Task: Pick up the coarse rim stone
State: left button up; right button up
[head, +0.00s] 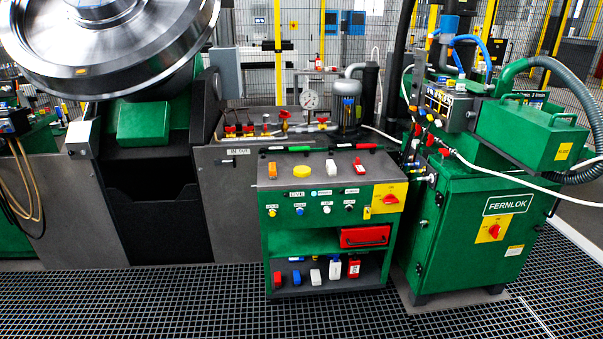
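More small blocks stand on the cart's lower shelf: a red one (277,279), a blue one (296,277), white ones (335,269) and a red-and-white one (354,268). I cannot tell which piece is the coarse rim stone. Neither of my grippers is in view.
A large shiny rail wheel (105,45) is mounted on a machine at the upper left. A green FERNLOK cabinet (470,235) with hoses stands right of the cart. A bench with valves and a gauge (309,99) is behind it. The grated floor (180,305) in front is clear.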

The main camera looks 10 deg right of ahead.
aim_at(273, 171)
jog(key=i+j, duration=0.15)
jog(key=i, duration=0.45)
jog(key=i+j, duration=0.15)
jog(key=i, duration=0.4)
